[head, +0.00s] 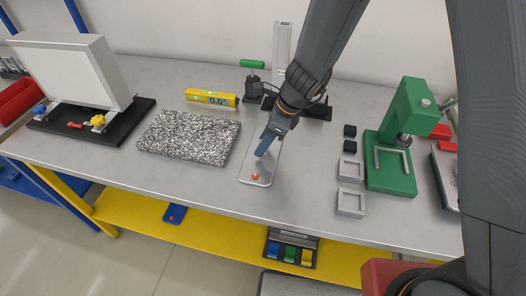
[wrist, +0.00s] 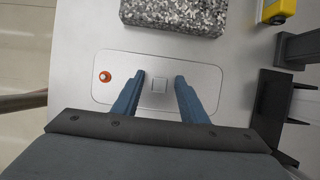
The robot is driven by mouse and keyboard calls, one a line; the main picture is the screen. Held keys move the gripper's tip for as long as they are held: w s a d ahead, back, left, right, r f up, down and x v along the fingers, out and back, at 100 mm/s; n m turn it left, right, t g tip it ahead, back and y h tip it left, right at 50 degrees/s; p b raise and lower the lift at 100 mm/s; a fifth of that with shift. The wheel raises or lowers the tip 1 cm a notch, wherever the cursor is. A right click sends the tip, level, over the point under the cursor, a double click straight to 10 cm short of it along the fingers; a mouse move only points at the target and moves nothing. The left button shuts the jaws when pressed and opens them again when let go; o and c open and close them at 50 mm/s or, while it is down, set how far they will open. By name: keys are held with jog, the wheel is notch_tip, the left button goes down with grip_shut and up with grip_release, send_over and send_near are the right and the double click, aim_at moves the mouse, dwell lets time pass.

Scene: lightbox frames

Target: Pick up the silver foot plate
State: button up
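The silver foot plate (head: 262,169) lies flat on the grey bench, a thin rounded rectangle with an orange-red knob (head: 255,176) near one end. I cannot tell whether the fingertips touch the plate.
A speckled granite slab (head: 190,137) lies left of the plate, with a yellow level (head: 211,98) behind it. A black-based stand (head: 297,105) is behind my gripper. Small grey square frames (head: 351,202) and a green press (head: 391,170) stand to the right. The bench's front edge is close to the plate.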

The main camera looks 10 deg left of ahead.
jog(key=shift+a+f, duration=0.15)
jog(key=shift+f, duration=0.15)
jog(key=shift+c, duration=0.3)
grip_shut()
jog(key=shift+r, duration=0.15)
